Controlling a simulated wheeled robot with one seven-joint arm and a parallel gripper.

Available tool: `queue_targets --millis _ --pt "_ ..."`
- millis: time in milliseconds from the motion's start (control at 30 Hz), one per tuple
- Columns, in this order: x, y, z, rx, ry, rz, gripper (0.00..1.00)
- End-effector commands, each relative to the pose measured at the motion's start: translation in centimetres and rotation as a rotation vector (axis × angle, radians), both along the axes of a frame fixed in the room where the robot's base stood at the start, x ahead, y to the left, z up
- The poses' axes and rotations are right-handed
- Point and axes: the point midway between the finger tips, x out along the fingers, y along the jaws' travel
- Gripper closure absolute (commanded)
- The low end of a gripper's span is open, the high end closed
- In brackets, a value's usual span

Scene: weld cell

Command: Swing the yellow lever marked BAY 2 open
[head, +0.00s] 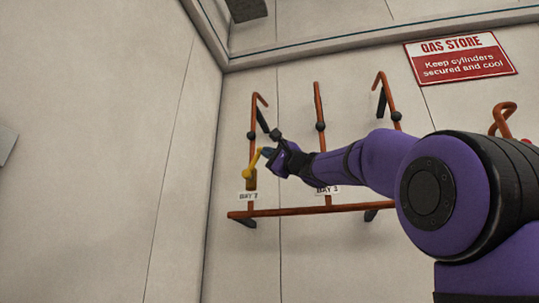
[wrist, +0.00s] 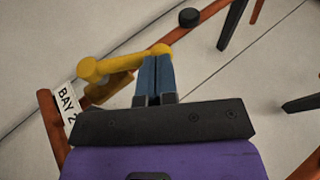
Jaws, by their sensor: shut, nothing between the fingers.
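The yellow lever (head: 250,167) sits on the leftmost orange pipe, just above a white BAY 2 label (head: 248,196). In the wrist view the lever (wrist: 115,66) slants up to the right and ends in a round knob; the BAY 2 label (wrist: 67,103) is at the left. My gripper (head: 268,153) reaches the lever's knob end from the right. In the wrist view its blue fingers (wrist: 155,75) are shut together with nothing between them. The fingertips are right beside the knob; I cannot tell whether they touch it.
Orange pipes (head: 319,105) with black fittings run up the wall, joined by a low horizontal pipe (head: 290,211). A second label (head: 328,190) is partly hidden behind my arm. A red GAS STORE sign (head: 460,58) hangs upper right. The wall left of the lever is clear.

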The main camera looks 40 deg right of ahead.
Motion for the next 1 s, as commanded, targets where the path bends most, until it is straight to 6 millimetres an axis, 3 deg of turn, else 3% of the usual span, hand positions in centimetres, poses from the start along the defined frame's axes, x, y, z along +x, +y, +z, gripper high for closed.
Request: queue_targets --millis 367,767,1000 --pt "0.3 0.2 0.5 -0.043 0.050 0.000 1.00" --pt "1.5 1.1 1.8 -0.176 0.221 -0.001 1.00" --pt "2.3 1.8 2.4 -0.169 0.217 0.000 1.00"
